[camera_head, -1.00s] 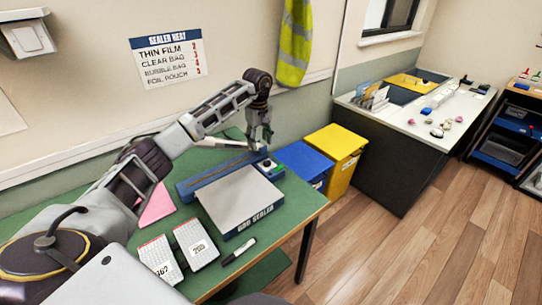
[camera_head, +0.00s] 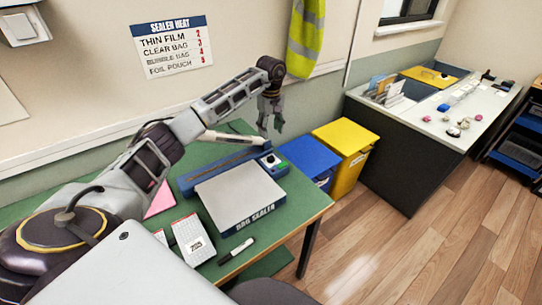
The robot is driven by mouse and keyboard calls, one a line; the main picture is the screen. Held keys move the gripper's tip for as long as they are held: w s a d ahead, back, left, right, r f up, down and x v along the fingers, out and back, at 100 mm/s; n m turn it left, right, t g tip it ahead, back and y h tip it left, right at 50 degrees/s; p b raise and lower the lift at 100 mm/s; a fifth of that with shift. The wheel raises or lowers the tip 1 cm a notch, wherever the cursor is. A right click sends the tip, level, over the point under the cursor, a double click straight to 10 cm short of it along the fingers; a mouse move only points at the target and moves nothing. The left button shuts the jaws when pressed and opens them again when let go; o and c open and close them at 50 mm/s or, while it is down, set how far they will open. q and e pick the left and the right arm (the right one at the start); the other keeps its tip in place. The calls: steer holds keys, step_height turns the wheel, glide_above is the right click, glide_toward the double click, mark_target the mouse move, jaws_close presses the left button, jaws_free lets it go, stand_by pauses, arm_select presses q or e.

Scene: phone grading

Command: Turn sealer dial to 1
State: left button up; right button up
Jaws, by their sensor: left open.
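The bag sealer (camera_head: 240,196) lies on the green table, with a pale flat top, a blue base and a long blue bar along its back. Its dial (camera_head: 271,160) sits on the small control box at the sealer's right back corner; its setting is too small to read. My left gripper (camera_head: 270,128) is open and empty, pointing down above and behind the control box, apart from it. A wall sign (camera_head: 172,47) headed SEALER HEAT lists thin film, clear bag, bubble bag and foil pouch with red numbers. My right gripper is not in view.
A blue bin (camera_head: 312,156) and a yellow bin (camera_head: 346,143) stand right of the green table (camera_head: 309,206). Labelled white packs (camera_head: 192,240), a black marker (camera_head: 237,250) and a pink sheet (camera_head: 160,200) lie on it. A second bench stands farther right.

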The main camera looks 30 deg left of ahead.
mark_target(271, 157)
arm_select(q)
steer(key=shift+f+p, duration=1.05)
steer(key=shift+f, duration=5.75)
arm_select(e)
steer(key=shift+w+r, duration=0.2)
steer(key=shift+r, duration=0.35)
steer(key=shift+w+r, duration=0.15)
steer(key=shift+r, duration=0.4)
arm_select(q)
steer(key=c, duration=1.1)
steer(key=shift+o, duration=0.2)
